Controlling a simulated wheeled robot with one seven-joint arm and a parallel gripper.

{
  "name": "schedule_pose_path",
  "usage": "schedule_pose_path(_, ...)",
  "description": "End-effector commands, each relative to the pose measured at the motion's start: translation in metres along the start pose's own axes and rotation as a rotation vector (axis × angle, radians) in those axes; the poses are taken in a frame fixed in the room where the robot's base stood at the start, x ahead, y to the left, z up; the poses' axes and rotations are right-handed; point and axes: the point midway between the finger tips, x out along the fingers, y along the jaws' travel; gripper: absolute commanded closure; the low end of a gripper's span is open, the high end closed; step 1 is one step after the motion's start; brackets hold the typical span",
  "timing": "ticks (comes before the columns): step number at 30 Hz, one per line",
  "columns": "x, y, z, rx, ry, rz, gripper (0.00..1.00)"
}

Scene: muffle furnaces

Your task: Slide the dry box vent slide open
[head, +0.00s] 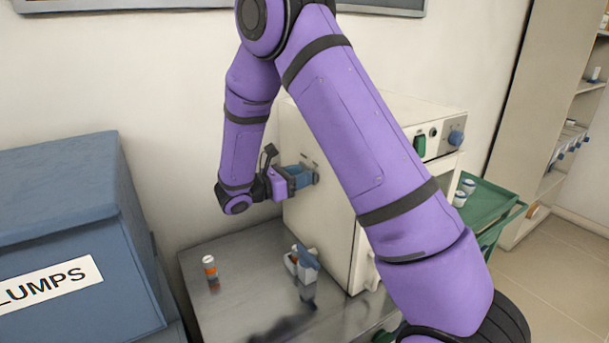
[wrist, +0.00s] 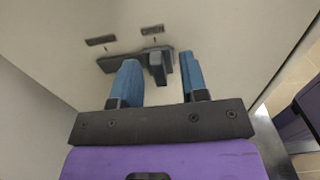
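The vent slide (wrist: 157,69) is a dark grey upright knob on a short dark track, on the side wall of a cream box (head: 327,232). Two small labels sit above the track in the wrist view; the right one (wrist: 152,30) seems to read OPEN, the left one (wrist: 101,40) is too small to read. My gripper (head: 303,177) reaches the box's side wall from the left. In the wrist view its two blue fingers (wrist: 160,62) are open, one on each side of the knob. A gap shows on both sides, so no grip is visible. In the head view the gripper hides the slide.
The box stands on a grey bench (head: 235,300). A blue bin (head: 75,215) is at left. A green tray cart (head: 492,205) is right of the box.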

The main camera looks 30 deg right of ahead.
Motion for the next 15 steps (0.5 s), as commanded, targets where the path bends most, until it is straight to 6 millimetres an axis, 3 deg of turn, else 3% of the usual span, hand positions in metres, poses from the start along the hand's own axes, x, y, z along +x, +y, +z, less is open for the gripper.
schedule_pose_path(9,-0.06,0.0,-0.001,0.0,0.0,0.004,0.6)
schedule_pose_path(15,-0.083,0.0,-0.001,-0.001,0.0,0.001,0.6)
